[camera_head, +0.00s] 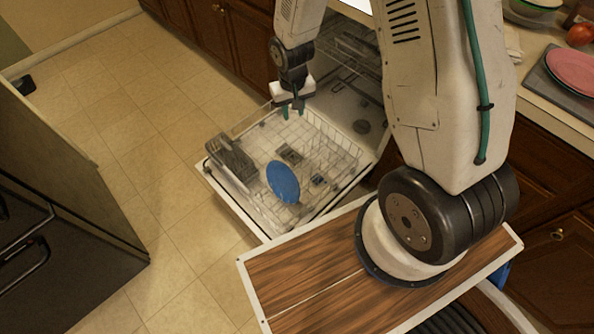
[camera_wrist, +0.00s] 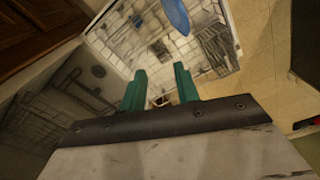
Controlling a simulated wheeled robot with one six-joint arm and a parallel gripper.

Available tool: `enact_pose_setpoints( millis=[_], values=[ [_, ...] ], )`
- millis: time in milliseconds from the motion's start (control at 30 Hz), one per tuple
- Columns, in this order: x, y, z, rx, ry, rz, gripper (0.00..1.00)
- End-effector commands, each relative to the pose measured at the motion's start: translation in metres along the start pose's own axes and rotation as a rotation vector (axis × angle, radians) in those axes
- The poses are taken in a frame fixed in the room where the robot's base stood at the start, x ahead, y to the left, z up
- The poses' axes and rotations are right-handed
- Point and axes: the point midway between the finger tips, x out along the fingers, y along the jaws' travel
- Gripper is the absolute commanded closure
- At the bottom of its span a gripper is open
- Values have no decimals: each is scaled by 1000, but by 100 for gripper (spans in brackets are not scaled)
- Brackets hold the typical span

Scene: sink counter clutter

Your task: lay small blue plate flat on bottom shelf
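The small blue plate (camera_head: 283,182) lies in the lower rack of the open dishwasher, the bottom rack (camera_head: 317,141) resting over the lowered door. I cannot tell whether the plate is fully flat or tilted on the tines. It also shows at the top of the wrist view (camera_wrist: 177,15), partly cut off. My gripper (camera_head: 292,113) hangs over the rack's back part, apart from the plate. In the wrist view its two green fingers (camera_wrist: 160,88) stand apart with nothing between them.
A grey cutlery basket (camera_head: 230,158) sits at the rack's left side. The upper rack (camera_head: 352,45) is inside the dishwasher. A pink plate (camera_head: 574,71) lies on the counter at right. A dark appliance (camera_head: 60,215) stands at left. Tiled floor (camera_head: 130,125) between is clear.

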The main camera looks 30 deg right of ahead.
Motion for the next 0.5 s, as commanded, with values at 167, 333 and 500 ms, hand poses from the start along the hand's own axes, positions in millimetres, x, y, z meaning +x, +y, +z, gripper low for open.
enact_pose_setpoints(
  millis=[167,333,500],
  values=[
    [102,-8,14,8,-28,-14,69],
    [180,-14,40,19,-41,-31,69],
    [226,-16,62,27,-47,-45,69]
  ],
)
